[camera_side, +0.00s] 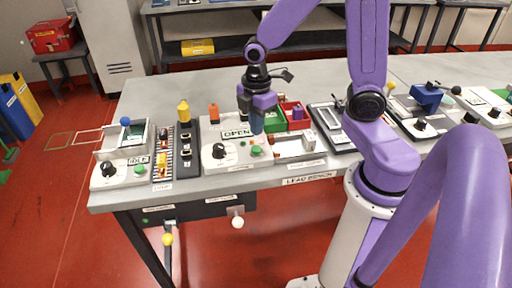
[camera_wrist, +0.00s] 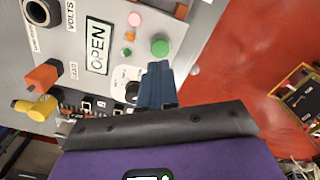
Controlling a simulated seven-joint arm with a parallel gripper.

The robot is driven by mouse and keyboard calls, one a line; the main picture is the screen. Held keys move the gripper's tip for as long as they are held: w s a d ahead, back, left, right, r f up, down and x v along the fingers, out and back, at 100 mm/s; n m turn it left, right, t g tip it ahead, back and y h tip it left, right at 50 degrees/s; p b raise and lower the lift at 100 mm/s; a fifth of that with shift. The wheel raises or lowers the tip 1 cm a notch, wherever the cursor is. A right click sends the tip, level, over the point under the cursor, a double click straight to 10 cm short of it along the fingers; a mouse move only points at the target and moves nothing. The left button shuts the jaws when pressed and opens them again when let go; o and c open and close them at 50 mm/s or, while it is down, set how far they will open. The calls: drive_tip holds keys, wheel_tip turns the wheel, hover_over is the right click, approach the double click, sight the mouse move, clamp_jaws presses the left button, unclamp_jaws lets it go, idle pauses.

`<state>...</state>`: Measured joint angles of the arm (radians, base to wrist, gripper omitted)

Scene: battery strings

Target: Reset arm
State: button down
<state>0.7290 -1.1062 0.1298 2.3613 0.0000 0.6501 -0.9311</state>
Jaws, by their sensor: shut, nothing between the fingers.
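My gripper (camera_side: 257,130) hangs fingers down over the panel (camera_side: 213,162) with the OPEN sign (camera_side: 237,132). Its blue-grey fingers are shut with nothing between them. In the wrist view the shut fingers (camera_wrist: 155,85) show in front of the panel, close to a green button (camera_wrist: 160,47) in the picture. I cannot tell whether they touch the panel. A black knob (camera_side: 219,151) and an orange handle (camera_side: 214,112) are on the same panel, left of my gripper in the side view.
Left stand a black rack with a yellow knob (camera_side: 183,112) and a grey device with a blue ball (camera_side: 125,121). Right of my gripper are green (camera_side: 272,121) and red bins, a white tray (camera_side: 296,146) and a blue device (camera_side: 427,96). The bench's front edge (camera_side: 255,183) is close.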

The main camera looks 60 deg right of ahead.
drive_tip(key=s+a+r+m, duration=0.1)
drive_tip(key=s+a+r, duration=0.1)
drive_tip(key=s, duration=0.6)
drive_tip(key=s+a+r+m, duration=0.1)
drive_tip(key=s+a+r, duration=0.2)
drive_tip(key=s, duration=0.5)
drive_tip(key=shift+s+r, duration=0.35)
drive_tip(key=shift+r, duration=0.3)
